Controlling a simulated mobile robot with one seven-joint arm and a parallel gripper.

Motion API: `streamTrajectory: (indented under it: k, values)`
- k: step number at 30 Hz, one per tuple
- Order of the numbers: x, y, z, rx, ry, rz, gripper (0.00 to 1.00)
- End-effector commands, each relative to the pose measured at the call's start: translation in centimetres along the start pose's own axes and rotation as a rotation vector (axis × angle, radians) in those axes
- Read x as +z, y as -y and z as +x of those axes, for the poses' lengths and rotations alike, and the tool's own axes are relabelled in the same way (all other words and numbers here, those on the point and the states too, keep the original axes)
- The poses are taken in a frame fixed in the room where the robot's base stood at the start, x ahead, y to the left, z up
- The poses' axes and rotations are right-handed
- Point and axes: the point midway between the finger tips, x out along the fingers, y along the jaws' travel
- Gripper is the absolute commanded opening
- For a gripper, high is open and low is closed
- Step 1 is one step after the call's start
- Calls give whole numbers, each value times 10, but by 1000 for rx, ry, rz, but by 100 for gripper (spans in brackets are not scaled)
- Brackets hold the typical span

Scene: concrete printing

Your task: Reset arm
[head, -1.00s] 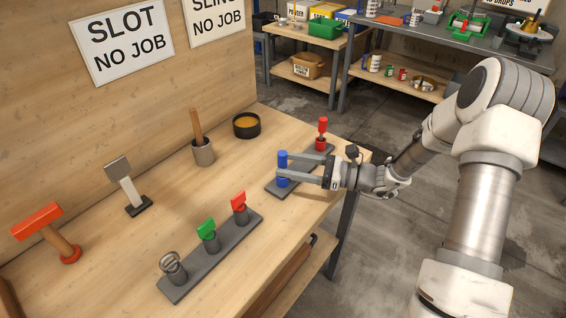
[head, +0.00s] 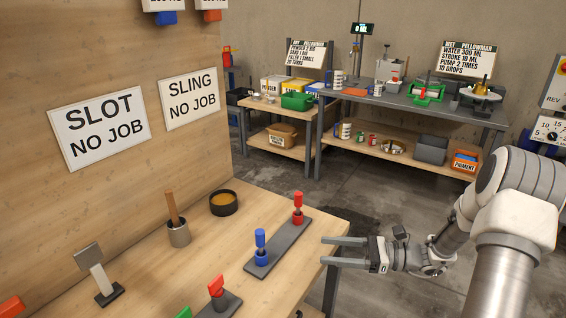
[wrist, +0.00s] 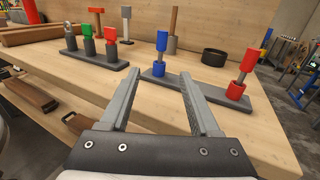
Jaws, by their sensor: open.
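My gripper (head: 326,251) is open and empty, off the right edge of the wooden workbench (head: 335,226). In the wrist view its two fingers (wrist: 158,88) point over the bench with a gap between them. A grey base strip (head: 285,243) on the bench holds a blue-topped peg (head: 260,243) and a red-topped peg (head: 298,206), both upright. The blue peg (wrist: 159,50) and the red peg (wrist: 243,68) stand beyond the fingers in the wrist view, apart from them.
A second strip carries red (head: 216,288) and green (wrist: 89,44) pieces. Shelves (head: 440,110) line the back wall. Concrete floor (head: 290,172) lies between.

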Motion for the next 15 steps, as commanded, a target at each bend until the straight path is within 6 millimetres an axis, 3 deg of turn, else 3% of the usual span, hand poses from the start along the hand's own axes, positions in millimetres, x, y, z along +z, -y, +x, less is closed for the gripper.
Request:
streamTrajectory:
  k: [5, 15]
  values:
    - [25, -18, 16, 103, -115, -89, 63]
    - [81, -84, 41, 415, -472, -416, 63]
